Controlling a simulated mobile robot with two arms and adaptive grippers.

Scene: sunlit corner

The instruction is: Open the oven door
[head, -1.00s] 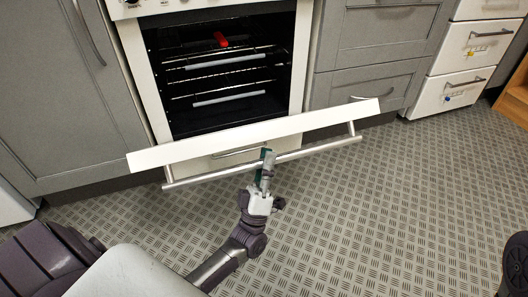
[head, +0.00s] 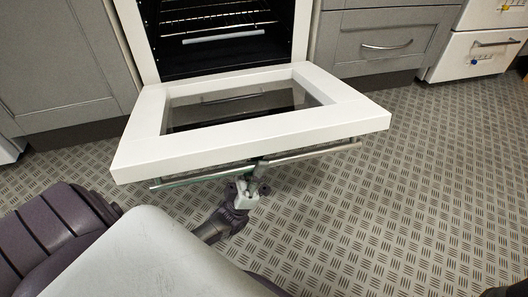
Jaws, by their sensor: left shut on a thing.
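The white oven door (head: 230,131) is swung far down and out from the oven (head: 225,45), close to level, with its window facing up. The dark oven cavity with a wire rack (head: 213,18) shows behind it. The metal handle bar (head: 310,153) runs along the door's outer edge, partly hidden under it. My left gripper (head: 256,170) is at the middle of the handle and shut on it. The door's edge hides part of its fingertips. My right gripper is not in the picture.
Grey cabinets stand left (head: 60,65) and right (head: 372,40) of the oven. White drawers (head: 478,48) stand at the far right. The patterned metal floor (head: 420,190) is clear to the right of the door. My body fills the lower left.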

